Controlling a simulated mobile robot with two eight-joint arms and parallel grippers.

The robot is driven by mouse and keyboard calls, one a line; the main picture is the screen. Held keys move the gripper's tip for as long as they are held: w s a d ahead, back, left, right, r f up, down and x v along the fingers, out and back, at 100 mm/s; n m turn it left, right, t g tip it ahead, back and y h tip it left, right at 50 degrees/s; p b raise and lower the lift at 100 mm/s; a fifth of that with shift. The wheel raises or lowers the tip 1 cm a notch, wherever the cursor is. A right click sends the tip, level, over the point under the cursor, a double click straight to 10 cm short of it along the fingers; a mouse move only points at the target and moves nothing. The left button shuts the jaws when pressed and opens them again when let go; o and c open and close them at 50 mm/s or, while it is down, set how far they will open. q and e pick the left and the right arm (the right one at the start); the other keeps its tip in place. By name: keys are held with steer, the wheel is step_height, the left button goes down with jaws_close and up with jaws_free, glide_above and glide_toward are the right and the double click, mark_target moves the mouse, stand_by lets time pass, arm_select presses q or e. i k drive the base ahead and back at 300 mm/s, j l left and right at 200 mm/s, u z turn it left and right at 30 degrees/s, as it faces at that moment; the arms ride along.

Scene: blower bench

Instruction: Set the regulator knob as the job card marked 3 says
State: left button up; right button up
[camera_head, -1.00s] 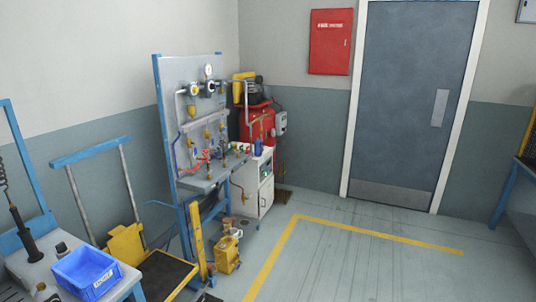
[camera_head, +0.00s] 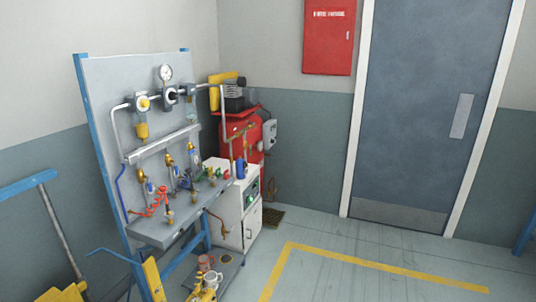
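A grey panel bench (camera_head: 92,85) with a blue frame stands against the wall at left. A regulator with a yellow knob (camera_head: 144,104) sits on its upper pipe, with a yellow bowl (camera_head: 142,131) below. A dark round part (camera_head: 171,97) is on the same pipe to the right. A round white gauge (camera_head: 166,73) stands above it; its reading is too small to tell. No job card marked 3 can be made out. Neither of my grippers shows.
A white cabinet (camera_head: 252,226) and a red compressor (camera_head: 238,128) stand right of the bench. Yellow items (camera_head: 205,288) are low in front of it. A blue-framed trolley handle (camera_head: 28,185) is at far left. The floor inside the yellow line (camera_head: 385,276) is clear.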

mark_target(173, 95)
steer(key=i, duration=1.7)
steer(key=i+j+u, duration=0.1)
steer(key=i+u, duration=0.2)
steer(key=u, duration=0.15)
steer(key=i+u, duration=0.4)
steer(key=i+l+u, duration=0.1)
steer(key=u, duration=0.35)
steer(key=i+l+u, duration=0.25)
steer(key=i+u, duration=0.15)
